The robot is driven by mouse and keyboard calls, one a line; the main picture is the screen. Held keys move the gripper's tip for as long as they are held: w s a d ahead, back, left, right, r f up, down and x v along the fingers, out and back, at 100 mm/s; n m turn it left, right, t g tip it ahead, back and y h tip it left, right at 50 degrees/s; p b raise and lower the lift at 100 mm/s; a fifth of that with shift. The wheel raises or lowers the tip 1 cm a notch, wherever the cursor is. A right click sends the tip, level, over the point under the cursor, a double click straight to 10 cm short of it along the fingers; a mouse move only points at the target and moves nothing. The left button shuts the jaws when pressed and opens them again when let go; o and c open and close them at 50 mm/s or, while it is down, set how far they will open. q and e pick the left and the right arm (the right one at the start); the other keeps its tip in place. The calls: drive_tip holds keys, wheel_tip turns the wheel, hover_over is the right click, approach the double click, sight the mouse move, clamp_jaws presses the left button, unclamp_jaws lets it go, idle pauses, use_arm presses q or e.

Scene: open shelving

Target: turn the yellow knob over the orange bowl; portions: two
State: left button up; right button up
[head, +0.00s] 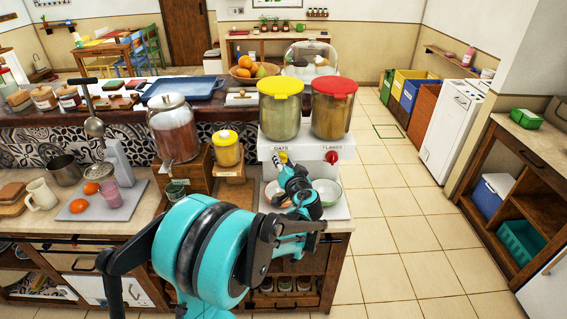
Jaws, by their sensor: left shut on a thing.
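The white dispenser (304,145) stands on the counter, with a yellow-lidded jar (281,112) over the label OATS and a red-lidded jar (332,112) over FLAKES. The yellow knob (283,157) is on its front left, partly hidden by my gripper. The red knob (331,158) is on its front right. The orange bowl (272,190) sits below the yellow knob, mostly hidden behind my left arm. My left gripper (285,164) is at the yellow knob and shut on it. My right gripper is not in view.
A second, pale bowl (328,191) stands below the red knob, close to my wrist. Floor right of the counter is clear.

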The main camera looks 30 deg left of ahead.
use_arm(q)
drive_tip(key=o, duration=1.2)
drive_tip(key=shift+c, duration=0.2)
drive_tip(key=v, duration=1.2)
